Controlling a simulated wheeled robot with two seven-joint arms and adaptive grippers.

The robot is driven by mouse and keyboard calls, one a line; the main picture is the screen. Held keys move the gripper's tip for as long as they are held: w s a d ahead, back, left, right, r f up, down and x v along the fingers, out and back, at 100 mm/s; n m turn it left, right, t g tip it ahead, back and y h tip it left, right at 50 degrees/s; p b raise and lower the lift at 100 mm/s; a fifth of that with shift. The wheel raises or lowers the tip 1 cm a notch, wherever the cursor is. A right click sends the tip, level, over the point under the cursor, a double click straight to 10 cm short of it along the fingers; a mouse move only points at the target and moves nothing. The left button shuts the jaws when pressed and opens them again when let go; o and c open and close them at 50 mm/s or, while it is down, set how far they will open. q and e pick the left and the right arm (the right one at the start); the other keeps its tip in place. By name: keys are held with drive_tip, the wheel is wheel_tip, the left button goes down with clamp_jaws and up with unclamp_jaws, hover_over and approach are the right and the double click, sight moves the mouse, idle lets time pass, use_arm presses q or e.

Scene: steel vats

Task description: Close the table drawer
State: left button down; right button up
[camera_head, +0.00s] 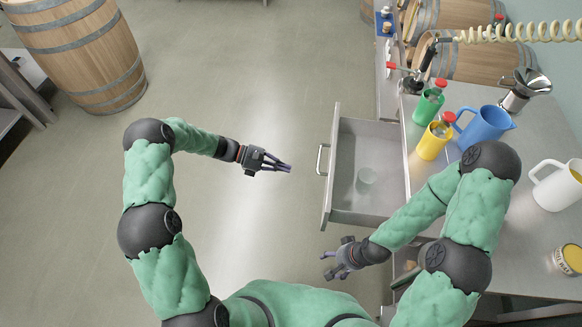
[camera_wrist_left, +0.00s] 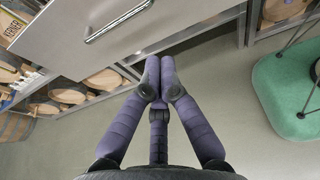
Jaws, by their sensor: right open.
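The steel table drawer (camera_head: 372,140) is pulled out to the left from under the steel table (camera_head: 412,150). Its front panel carries a bar handle (camera_head: 321,160), which also shows in the left wrist view (camera_wrist_left: 118,22). My right gripper (camera_head: 326,265) is open and empty, below the drawer's near front corner in the head view.
On the table stand a green jug (camera_head: 428,105), a yellow jug (camera_head: 433,141), a blue pitcher (camera_head: 485,126), a white pitcher (camera_head: 560,186) and a tin (camera_head: 568,259). A barrel (camera_head: 80,50) stands upper left. The floor left of the drawer is clear.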

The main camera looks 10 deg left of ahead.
use_arm(q)
drive_tip(key=r+b+x, duration=0.1)
drive_tip(key=b+x, duration=0.2)
drive_tip(key=x, duration=0.9)
drive_tip(key=shift+d, duration=0.15)
approach(386, 192)
drive_tip(key=d, duration=0.3)
drive_tip(key=d+r, duration=0.1)
drive_tip(key=d, duration=0.2)
drive_tip(key=d+b, duration=0.1)
drive_tip(key=d, duration=0.2)
drive_tip(key=shift+s+r, duration=0.15)
drive_tip(key=shift+r, duration=0.2)
drive_tip(key=shift+d+r, duration=0.1)
drive_tip(key=shift+d, duration=0.2)
